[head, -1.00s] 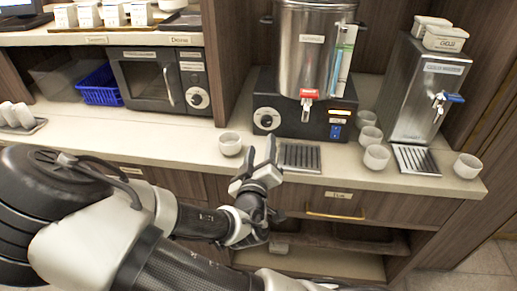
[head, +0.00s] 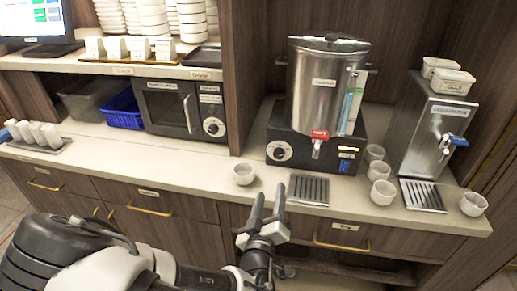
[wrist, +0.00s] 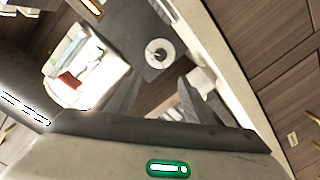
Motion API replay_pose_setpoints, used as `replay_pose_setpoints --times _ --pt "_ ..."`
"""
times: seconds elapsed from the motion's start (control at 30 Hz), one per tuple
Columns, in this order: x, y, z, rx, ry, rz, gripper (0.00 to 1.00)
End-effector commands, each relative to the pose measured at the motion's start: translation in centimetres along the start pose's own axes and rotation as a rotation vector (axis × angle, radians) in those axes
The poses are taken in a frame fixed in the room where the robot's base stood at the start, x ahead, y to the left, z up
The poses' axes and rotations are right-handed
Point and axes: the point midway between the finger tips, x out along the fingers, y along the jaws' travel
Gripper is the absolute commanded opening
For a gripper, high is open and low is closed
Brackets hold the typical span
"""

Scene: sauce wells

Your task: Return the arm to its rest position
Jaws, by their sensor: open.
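My gripper (head: 267,204) is open and empty in the head view, in front of the counter's front edge, its two fingers pointing up towards the counter. A white cup (head: 244,173) stands on the counter just beyond and left of the fingertips, apart from them. In the wrist view my gripper's fingers (wrist: 158,98) are spread with nothing between them. My arm comes in from the lower left of the head view.
The counter (head: 175,162) holds a steel hot-water urn (head: 318,88), a steel dispenser (head: 427,140), drip trays (head: 309,190), several white cups (head: 382,192), a microwave (head: 168,108) and a blue basket (head: 123,110). Drawers (head: 343,236) lie below the counter's edge.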

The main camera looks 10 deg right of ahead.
Motion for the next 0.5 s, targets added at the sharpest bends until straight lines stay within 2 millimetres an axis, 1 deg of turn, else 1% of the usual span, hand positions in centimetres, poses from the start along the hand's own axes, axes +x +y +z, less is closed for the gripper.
replay_pose_setpoints --times 0.07,0.17,0.27,0.3,0.37,0.43,0.5 --pt "0.0 0.0 0.0 0.003 -0.004 -0.001 0.47" --pt "0.1 -0.1 0.6 0.036 -0.060 -0.012 0.47" --pt "0.2 -0.7 2.1 0.126 -0.205 -0.047 0.47" --pt "0.1 -1.1 2.7 0.176 -0.283 -0.071 0.47" --pt "-0.3 -2.0 3.3 0.261 -0.406 -0.118 0.47" --pt "-1.0 -3.0 3.1 0.360 -0.540 -0.186 0.47" --pt "-1.8 -3.8 2.0 0.451 -0.649 -0.263 0.47"
